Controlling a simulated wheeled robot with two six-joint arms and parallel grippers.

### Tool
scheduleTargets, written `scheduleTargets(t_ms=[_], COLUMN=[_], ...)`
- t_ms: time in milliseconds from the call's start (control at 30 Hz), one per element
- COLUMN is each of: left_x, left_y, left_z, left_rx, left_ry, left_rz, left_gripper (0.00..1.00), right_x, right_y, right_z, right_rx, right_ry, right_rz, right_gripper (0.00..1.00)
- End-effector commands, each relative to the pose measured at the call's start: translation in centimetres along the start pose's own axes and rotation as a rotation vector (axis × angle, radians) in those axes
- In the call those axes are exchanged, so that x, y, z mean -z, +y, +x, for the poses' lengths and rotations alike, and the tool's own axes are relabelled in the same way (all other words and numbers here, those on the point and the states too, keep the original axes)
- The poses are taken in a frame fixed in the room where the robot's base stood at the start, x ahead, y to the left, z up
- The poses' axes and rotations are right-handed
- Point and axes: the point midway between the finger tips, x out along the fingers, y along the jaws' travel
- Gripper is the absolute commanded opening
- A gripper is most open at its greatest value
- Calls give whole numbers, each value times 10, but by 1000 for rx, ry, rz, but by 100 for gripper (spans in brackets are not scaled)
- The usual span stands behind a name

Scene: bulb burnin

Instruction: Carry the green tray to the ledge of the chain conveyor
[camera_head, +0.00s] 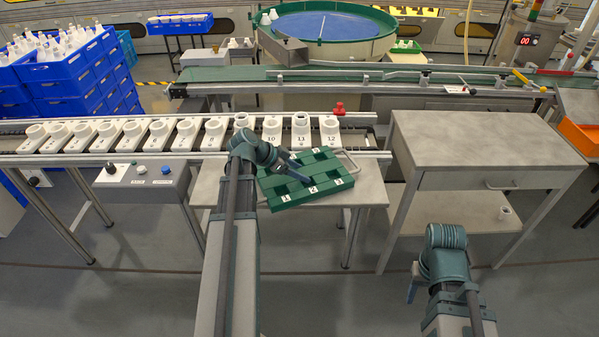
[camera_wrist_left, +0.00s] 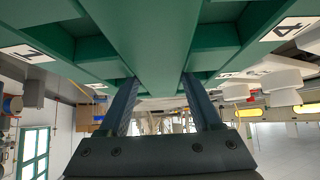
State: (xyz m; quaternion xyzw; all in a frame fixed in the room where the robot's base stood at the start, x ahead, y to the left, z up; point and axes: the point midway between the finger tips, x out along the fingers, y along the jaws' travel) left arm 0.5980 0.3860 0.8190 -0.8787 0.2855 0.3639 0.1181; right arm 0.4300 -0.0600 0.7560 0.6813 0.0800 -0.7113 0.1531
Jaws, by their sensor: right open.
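The green tray (camera_head: 309,196) has numbered white labels and slots that look empty. It is over the grey ledge (camera_head: 372,192) in front of the chain conveyor (camera_head: 75,158), turned at a slight angle. I cannot tell whether it rests on the ledge or hangs just above it. My left gripper (camera_head: 297,172) reaches in from above. In the left wrist view its two fingers (camera_wrist_left: 162,102) straddle the tray's middle rib (camera_wrist_left: 158,45) and appear closed on it. My right gripper (camera_head: 412,288) is open, low at the right, away from the tray and partly hidden by its wrist.
White numbered holders (camera_head: 214,132) line the conveyor behind the tray. A red knob (camera_head: 339,108) stands at its right end. A grey bench (camera_head: 480,140) with a drawer stands to the right. A control box (camera_head: 142,180) is at the left. A light wire loop (camera_head: 350,162) sits beside the tray.

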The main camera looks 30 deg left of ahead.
Motion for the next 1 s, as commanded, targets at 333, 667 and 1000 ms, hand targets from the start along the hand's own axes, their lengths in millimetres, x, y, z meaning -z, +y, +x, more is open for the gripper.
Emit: scheduleTargets(t_ms=[333,667,1000], left_x=[0,7,6], left_y=[0,0,0], left_z=[0,-30,-95], left_rx=[0,2,2], left_ry=[0,0,0], left_rz=[0,-2,-2], left_gripper=[93,93,93], right_x=[0,-2,-4], right_y=[0,2,7], right_z=[0,-26,-71], right_rx=[0,0,0], right_ry=[0,0,0], right_rz=[0,0,1], right_gripper=[50,50,50])
